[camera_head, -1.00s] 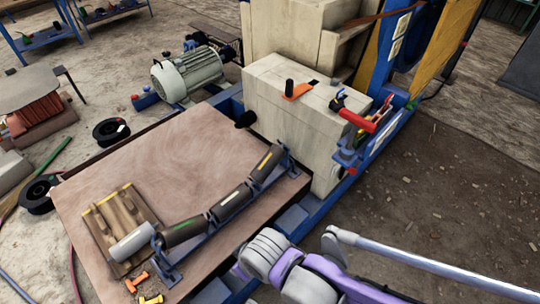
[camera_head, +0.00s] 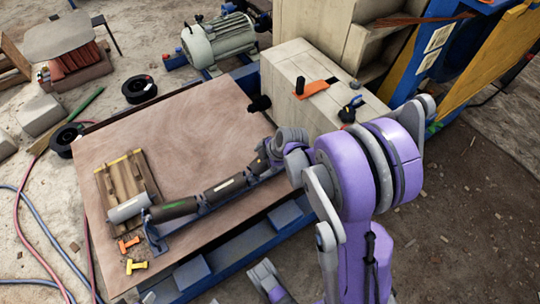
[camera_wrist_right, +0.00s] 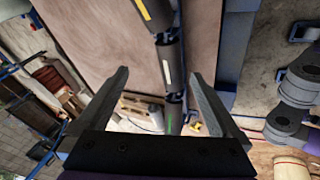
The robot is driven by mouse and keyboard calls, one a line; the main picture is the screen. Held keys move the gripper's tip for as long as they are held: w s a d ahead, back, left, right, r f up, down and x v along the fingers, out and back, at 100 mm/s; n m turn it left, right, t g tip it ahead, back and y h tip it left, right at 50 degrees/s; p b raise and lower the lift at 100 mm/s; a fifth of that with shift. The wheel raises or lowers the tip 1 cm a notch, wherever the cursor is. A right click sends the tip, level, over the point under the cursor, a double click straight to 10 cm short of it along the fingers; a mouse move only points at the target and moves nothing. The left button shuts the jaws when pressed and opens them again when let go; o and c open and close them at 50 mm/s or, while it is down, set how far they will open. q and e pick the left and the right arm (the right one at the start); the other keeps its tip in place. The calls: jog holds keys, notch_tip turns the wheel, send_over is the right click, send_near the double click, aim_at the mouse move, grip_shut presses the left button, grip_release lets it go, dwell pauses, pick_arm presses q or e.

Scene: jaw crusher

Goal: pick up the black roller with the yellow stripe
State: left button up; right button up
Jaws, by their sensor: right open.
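The black roller with the yellow stripe (camera_wrist_right: 155,14) is at the top edge of the right wrist view, beyond and above the fingertips. It is the end roller of a row on a blue frame. In the head view it is mostly hidden by my right gripper (camera_head: 268,150), which is over that end of the row. In the right wrist view the two fingers (camera_wrist_right: 160,85) stand wide apart with nothing between them touching them. The white-striped roller (camera_wrist_right: 168,65) and green-striped roller (camera_wrist_right: 174,115) follow. My left gripper is not in view.
The frame lies on a brown platform (camera_head: 170,130). A pale block (camera_head: 300,110) with tools stands behind the right arm. The platform's middle is clear.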

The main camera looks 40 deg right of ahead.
jog(key=w+d+f+n, duration=0.1)
jog(key=d+f+n, duration=0.1)
jog(key=d+f, duration=0.1)
jog(key=w+d+f+n+t+p, duration=0.1)
jog(key=d+f+n, duration=0.1)
jog(key=d+f, duration=0.1)
jog(key=w+d+f+n, duration=0.2)
jog(key=d+f+n, duration=0.1)
jog(key=d+f, duration=0.1)
jog(key=shift+f+t, duration=0.3)
jog(key=shift+f, duration=0.55)
jog(key=shift+b+x, duration=0.4)
jog(key=shift+x, duration=2.55)
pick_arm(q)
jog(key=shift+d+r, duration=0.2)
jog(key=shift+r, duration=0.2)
pick_arm(e)
jog(key=shift+w+r, duration=0.1)
jog(key=shift+r, duration=0.05)
grip_shut()
